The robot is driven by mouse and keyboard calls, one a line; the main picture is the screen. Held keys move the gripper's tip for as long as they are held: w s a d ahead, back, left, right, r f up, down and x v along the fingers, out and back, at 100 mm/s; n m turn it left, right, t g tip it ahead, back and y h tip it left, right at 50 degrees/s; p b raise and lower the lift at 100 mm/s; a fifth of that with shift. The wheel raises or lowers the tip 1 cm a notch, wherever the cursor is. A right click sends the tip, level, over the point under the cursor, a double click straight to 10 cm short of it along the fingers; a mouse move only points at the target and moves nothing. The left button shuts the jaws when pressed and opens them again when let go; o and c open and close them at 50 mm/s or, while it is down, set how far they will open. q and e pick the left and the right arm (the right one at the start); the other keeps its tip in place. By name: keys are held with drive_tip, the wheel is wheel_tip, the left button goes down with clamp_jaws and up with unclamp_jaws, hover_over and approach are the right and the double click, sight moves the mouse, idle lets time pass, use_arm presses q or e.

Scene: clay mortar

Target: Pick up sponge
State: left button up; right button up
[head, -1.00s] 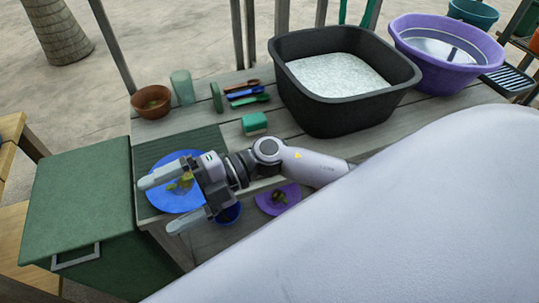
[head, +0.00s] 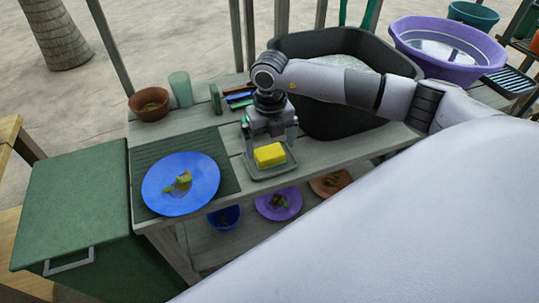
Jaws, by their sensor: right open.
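My right gripper (head: 271,137) is open and points down over the table. Its fingers sit just behind and above a yellow block (head: 270,154), which lies on a small grey dish (head: 268,171). A two-tone green block, seen earlier, is now mostly hidden behind the gripper; a bit of green (head: 245,127) shows at its left. I cannot tell for sure which of the two blocks is the sponge. Nothing is seen held between the fingers. My left gripper is not in view.
A black tub (head: 340,125) stands close right of the gripper, under my right arm. A blue plate (head: 180,184) with food scraps lies at left. A brown bowl (head: 150,103), a green cup (head: 182,88) and several coloured utensils (head: 238,97) are at the back.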

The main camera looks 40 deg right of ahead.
sight(271, 153)
wheel_tip(271, 153, down, 4)
drive_tip(key=shift+d+f, duration=0.15)
drive_tip(key=shift+f, duration=0.05)
drive_tip(key=c, duration=0.9)
drive_tip(key=shift+r, duration=0.15)
wheel_tip(271, 153, up, 20)
drive_tip(key=shift+f, duration=0.1)
drive_tip(key=shift+o, duration=0.8)
drive_tip(key=shift+c, duration=0.4)
